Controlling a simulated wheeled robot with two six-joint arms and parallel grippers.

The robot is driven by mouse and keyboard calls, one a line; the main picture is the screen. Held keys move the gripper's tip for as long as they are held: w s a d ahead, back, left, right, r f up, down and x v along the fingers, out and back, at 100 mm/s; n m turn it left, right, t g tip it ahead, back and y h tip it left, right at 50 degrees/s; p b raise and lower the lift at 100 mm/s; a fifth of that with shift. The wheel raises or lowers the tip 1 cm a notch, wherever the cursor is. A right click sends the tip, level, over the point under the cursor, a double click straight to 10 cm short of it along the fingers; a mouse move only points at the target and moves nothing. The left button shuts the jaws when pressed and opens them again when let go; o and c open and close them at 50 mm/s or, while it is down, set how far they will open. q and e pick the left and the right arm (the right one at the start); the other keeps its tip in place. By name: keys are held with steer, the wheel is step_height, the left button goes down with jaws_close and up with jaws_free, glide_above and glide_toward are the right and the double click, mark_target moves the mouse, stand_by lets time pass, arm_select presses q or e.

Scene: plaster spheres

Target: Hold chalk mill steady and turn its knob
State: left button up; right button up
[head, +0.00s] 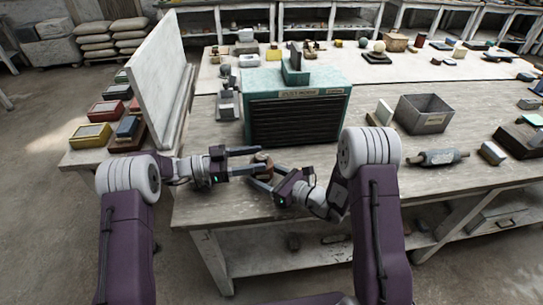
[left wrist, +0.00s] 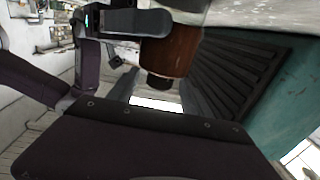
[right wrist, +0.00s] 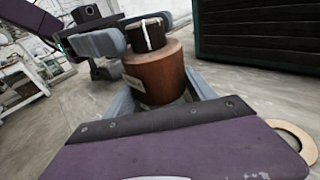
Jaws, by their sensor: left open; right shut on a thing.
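The chalk mill (head: 264,172) is a brown wooden cylinder standing upright near the table's front edge. In the right wrist view its body (right wrist: 157,72) shows a small pale label. Its dark knob (right wrist: 147,34) on top bears a white stripe. My right gripper (head: 270,176) is shut on the mill's body, low down. My left gripper (head: 254,160) is open at knob height, its fingers on either side of the knob. In the left wrist view the mill body (left wrist: 170,50) appears inverted, with the dark knob (left wrist: 158,82) between the left fingers; contact cannot be told.
A teal cabinet with a dark slatted front (head: 297,118) stands just behind the mill. A grey metal bin (head: 423,113) and a grey roller-shaped object (head: 438,157) lie to the right. A white board (head: 158,80) leans at the left.

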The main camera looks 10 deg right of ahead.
mark_target(268, 159)
arm_select(q)
steer(key=d, duration=0.5)
steer(key=shift+w+d, duration=0.15)
steer(key=shift+d, duration=0.05)
jaws_close()
steer(key=shift+s+m+g+y, duration=0.15)
steer(key=shift+m+g, duration=0.85)
steer(key=shift+g, duration=0.55)
steer(key=shift+s+m+g+y, duration=0.15)
steer(key=shift+m+g, duration=0.85)
steer(key=shift+g, duration=0.55)
steer(key=shift+s+a+g, duration=0.1)
steer(key=shift+g, duration=0.4)
steer(key=shift+s+m, duration=0.2)
steer(key=shift+m, duration=0.2)
jaws_free()
steer(key=shift+y, duration=0.3)
steer(key=shift+r, duration=0.1)
